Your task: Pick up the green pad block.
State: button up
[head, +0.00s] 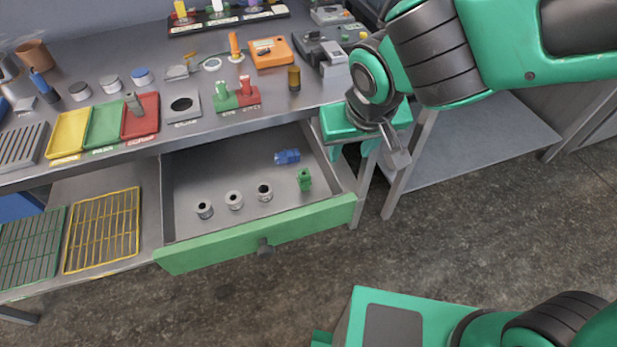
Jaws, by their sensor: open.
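A small upright green block (304,180) stands inside the open drawer (215,243), near its right wall. Another green block (226,101) stands on the workbench, beside a red one (246,93); I cannot tell for certain from the picture which is the pad block. My gripper (366,150) is open and empty, just right of the drawer at the bench's front edge. It is apart from both green blocks. The arm comes in from the upper right, and its fingers are partly hidden by the wrist.
A blue piece (288,156) and three grey cylinders (233,200) are also in the drawer. The bench (320,95) holds yellow, green and red trays (70,133) and an orange box (271,53). Wire racks (103,230) lie on the lower shelf.

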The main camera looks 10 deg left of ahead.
jog(key=n+y, duration=0.1)
send_near(304, 174)
jog(key=f, duration=0.3)
jog(key=shift+w+d, duration=0.1)
jog(key=shift+w, duration=0.2)
jog(key=shift+a+x, duration=0.2)
jog(key=shift+x, duration=1.4)
jog(key=shift+a+x, duration=0.2)
jog(key=shift+x, duration=1.35)
jog(key=shift+w+r, duration=0.15)
jog(key=shift+w, duration=0.05)
jog(key=shift+c, duration=0.6)
jog(key=c, duration=0.9)
